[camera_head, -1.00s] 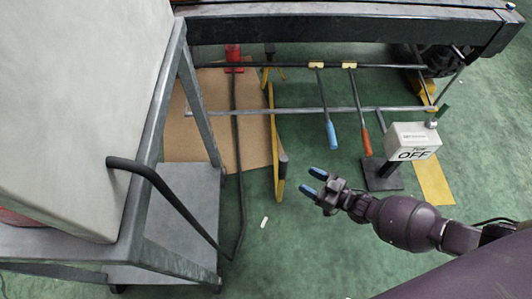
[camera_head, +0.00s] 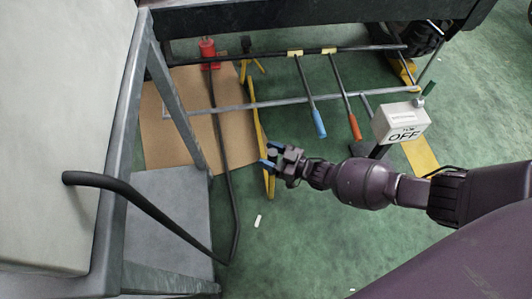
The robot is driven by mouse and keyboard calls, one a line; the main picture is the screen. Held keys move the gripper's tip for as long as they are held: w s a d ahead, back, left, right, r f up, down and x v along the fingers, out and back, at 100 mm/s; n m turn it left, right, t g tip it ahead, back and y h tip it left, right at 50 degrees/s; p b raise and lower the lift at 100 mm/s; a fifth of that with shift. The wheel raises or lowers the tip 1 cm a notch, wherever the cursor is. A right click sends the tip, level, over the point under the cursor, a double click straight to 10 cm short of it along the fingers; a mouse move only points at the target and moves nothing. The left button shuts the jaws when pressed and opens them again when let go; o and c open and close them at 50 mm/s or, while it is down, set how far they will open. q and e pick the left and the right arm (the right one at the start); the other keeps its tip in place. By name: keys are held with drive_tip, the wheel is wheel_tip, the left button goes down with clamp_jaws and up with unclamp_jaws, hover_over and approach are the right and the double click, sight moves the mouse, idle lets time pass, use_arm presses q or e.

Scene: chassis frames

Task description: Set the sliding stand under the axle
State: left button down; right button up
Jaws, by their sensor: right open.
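A small stand with yellow splayed legs and a dark top (camera_head: 247,52) is on the floor below the dark chassis beam (camera_head: 320,20). A long yellow bar (camera_head: 256,112) runs from near it toward me. A dark horizontal bar (camera_head: 376,47) below the beam may be the axle; I cannot tell for certain. My right gripper (camera_head: 268,156), with blue fingertips, is open and points left. Its fingertips overlap the lower part of the yellow bar in the picture. I cannot tell whether they touch it. My left gripper is out of view.
A red jack-like object (camera_head: 208,50) stands left of the stand, by brown board (camera_head: 180,125). A grey cart (camera_head: 165,190) fills the left, with a black bent bar (camera_head: 150,205). Blue (camera_head: 318,122) and orange (camera_head: 354,127) handles and an "OFF" box (camera_head: 400,120) lie right.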

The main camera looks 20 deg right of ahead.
drive_tip(key=shift+w+a, duration=0.3)
drive_tip(key=shift+w, duration=0.05)
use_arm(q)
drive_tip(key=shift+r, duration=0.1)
